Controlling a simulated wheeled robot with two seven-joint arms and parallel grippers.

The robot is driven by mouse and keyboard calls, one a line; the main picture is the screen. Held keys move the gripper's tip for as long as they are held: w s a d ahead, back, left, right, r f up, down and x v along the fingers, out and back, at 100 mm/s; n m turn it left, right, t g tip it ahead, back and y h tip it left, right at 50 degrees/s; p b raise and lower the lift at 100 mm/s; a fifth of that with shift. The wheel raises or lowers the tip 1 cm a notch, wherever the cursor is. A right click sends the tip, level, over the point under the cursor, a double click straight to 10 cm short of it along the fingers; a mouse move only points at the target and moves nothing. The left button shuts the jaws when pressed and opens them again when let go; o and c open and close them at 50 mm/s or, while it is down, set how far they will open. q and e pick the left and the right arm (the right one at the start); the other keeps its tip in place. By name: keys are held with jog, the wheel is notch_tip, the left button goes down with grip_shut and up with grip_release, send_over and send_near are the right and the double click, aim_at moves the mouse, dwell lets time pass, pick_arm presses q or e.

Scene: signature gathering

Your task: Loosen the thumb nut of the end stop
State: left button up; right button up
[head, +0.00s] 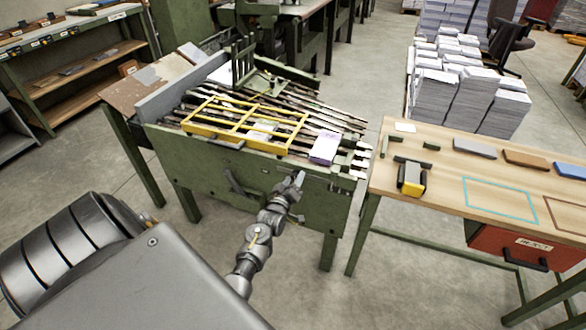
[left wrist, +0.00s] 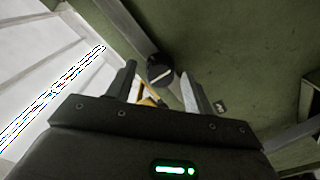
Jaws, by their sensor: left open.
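My left gripper (head: 291,183) is raised at the front of the green machine, near its right end. In the left wrist view the left gripper (left wrist: 158,68) has its two fingers apart with nothing held. A round dark knob with a pale bar across it, apparently the thumb nut (left wrist: 160,73), shows between and just beyond the fingertips. Contact with it cannot be told. A grey bar (left wrist: 124,25), perhaps part of the end stop, runs down to the knob. In the head view the nut cannot be made out. My right gripper is out of view.
The machine's green front panel (head: 215,176) faces me. A yellow frame (head: 240,122) and a lilac pad (head: 325,147) lie on its slatted bed. A wooden table (head: 440,165) with a yellow-and-black device (head: 411,180) stands right. Paper stacks (head: 455,90) stand behind. The floor between machine and table is narrow.

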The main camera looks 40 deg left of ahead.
pick_arm(q)
jog(key=shift+s+d+f, duration=0.1)
jog(key=shift+s+d, duration=0.1)
jog(key=shift+s, duration=0.3)
jog(key=v, duration=0.9)
jog(key=shift+s, duration=0.4)
jog(key=shift+d, duration=0.1)
